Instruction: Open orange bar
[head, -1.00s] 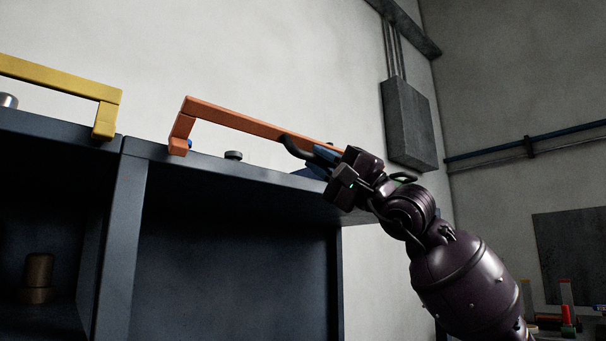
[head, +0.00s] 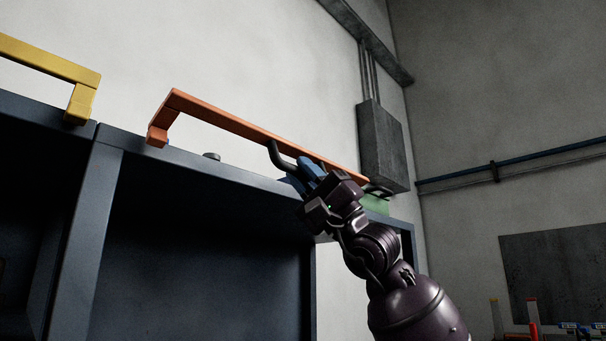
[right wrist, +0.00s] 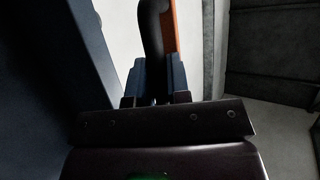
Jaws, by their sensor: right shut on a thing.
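The orange bar (head: 240,126) slants above the top edge of a dark cabinet in the head view, its left foot (head: 157,136) at that edge. A dark curved handle (head: 278,155) stands at the bar's right half. My right gripper (head: 300,172), with blue fingers, is shut on this handle. In the right wrist view the blue fingers (right wrist: 153,78) close around the dark handle (right wrist: 151,35), with a strip of the orange bar (right wrist: 171,27) just behind it. The bar's right end is partly behind my gripper. My left gripper is not in view.
The dark cabinet (head: 205,240) has open compartments below. A yellow bar (head: 50,58) stands over its left part. A small grey knob (head: 212,156) sits on the top edge. A green thing (head: 375,203) shows behind my gripper. A grey wall box (head: 382,145) hangs behind.

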